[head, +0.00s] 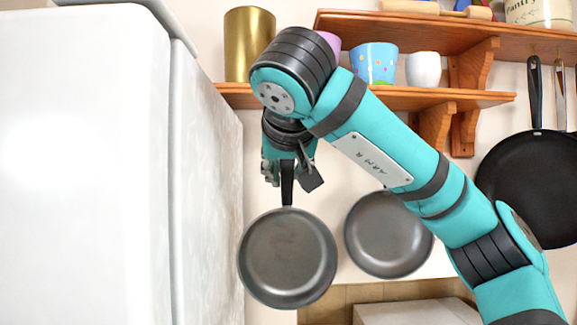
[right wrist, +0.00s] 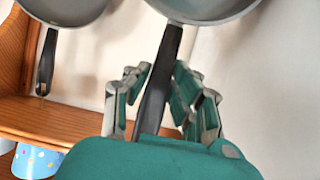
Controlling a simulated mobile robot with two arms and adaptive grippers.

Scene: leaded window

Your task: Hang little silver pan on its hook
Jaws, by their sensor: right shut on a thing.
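A little silver pan (head: 287,258) hangs handle up from my right gripper (head: 289,180), in front of the wall beside the white fridge-like block. The gripper is shut on the black handle. In the right wrist view, the pan (right wrist: 205,8) shows at the top edge, and its dark handle (right wrist: 157,90) runs between the fingers of my right gripper (right wrist: 161,80). The pan's hook cannot be made out; my arm covers part of the shelf there. My left gripper is not in view.
A second grey pan (head: 388,240) hangs close at the right, its handle partly behind my arm. A large black pan (head: 525,185) hangs farther right. A wooden shelf (head: 410,98) above bears a gold canister (head: 248,45) and cups. The white block (head: 80,170) stands close at the left.

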